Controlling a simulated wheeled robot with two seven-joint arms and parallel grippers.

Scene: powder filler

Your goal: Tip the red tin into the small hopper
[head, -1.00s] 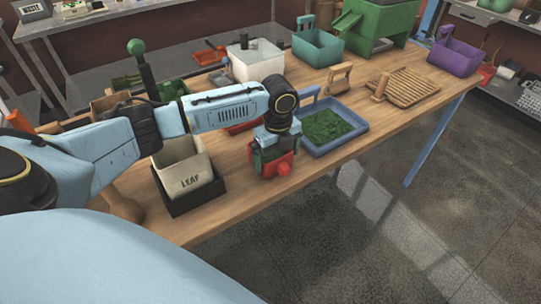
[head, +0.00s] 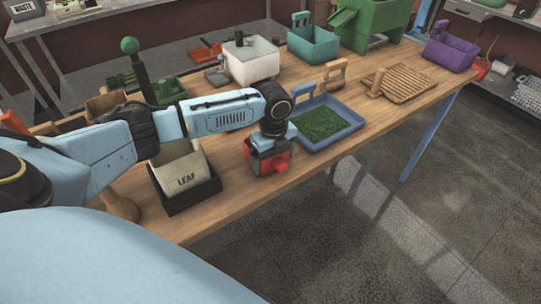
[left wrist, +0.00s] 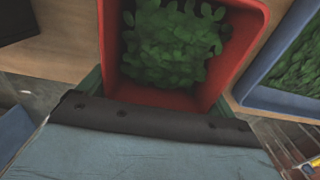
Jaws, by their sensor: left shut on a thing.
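The red tin (head: 283,162) is in my left gripper (head: 264,147), over the front edge area of the wooden table. In the left wrist view the tin (left wrist: 243,60) fills the top middle, open toward the camera, with green leaves (left wrist: 168,45) inside. My left gripper is shut on it. I cannot tell whether the tin touches the table. A green machine with a chute (head: 380,22) stands at the table's far end; I cannot tell whether it has the small hopper. My right gripper is not in view.
A blue tray of green leaves (head: 352,124) lies just right of the tin. A LEAF container (head: 183,166) sits in a black tray (head: 190,201) to the left. A white box (head: 251,66), teal tub (head: 315,48), wooden rack (head: 405,84) and purple tub (head: 450,55) stand farther back.

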